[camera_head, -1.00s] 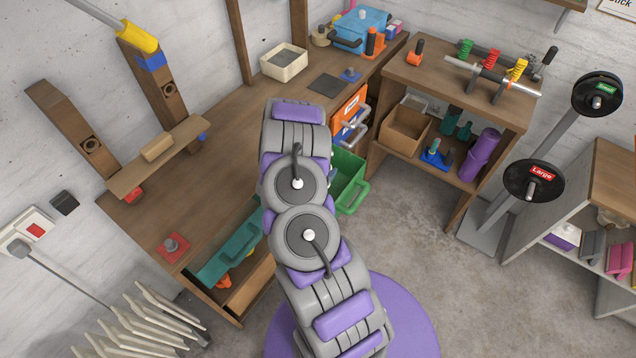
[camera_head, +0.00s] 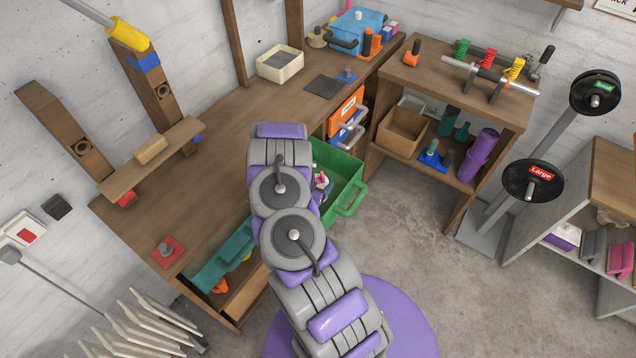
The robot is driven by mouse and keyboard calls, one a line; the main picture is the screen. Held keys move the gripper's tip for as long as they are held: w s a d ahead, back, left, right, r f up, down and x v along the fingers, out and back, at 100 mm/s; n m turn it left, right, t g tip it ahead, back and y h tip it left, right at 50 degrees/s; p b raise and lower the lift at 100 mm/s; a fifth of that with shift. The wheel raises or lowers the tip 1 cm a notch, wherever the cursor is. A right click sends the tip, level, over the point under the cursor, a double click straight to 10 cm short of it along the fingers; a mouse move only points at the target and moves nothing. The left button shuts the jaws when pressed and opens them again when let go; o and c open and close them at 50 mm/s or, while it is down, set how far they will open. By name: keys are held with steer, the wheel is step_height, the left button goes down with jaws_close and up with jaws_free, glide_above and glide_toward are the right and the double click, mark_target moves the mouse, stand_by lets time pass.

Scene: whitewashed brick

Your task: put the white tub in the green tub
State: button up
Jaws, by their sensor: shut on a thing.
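The green tub (camera_head: 345,170) is an open bin with a handle, jutting out below the bench's right part. My arm covers its left side. A small white and pink thing (camera_head: 321,183) shows inside its outline, beside my arm; I cannot tell what it is or whether it rests there. A cream-white open tub (camera_head: 280,66) with a grey inside stands on the bench near the wall; I cannot tell if it is the task's white tub. My gripper is hidden behind my arm, so its jaws and anything in them do not show.
The wooden bench (camera_head: 220,130) runs along the wall. A teal bin (camera_head: 225,258) sits under its left part. An orange bin (camera_head: 346,110) is beyond the green tub. A shelf unit with a cardboard box (camera_head: 402,132) and a weight stand (camera_head: 532,180) are right. The floor between is clear.

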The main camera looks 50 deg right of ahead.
steer(key=shift+s+a+f, duration=0.15)
steer(key=shift+f, duration=0.25)
steer(key=o, duration=1.3)
steer(key=shift+s+f, duration=0.1)
steer(key=shift+f, duration=0.05)
steer(key=shift+r, duration=0.3)
steer(key=v, duration=0.4)
steer(key=p+v, duration=0.1)
steer(key=v, duration=0.3)
steer(key=r+v, duration=0.1)
steer(key=v, duration=0.2)
steer(key=shift+a+r+p, duration=0.15)
steer(key=shift+a+p, duration=0.1)
steer(key=shift+p, duration=0.15)
steer(key=shift+a, duration=0.1)
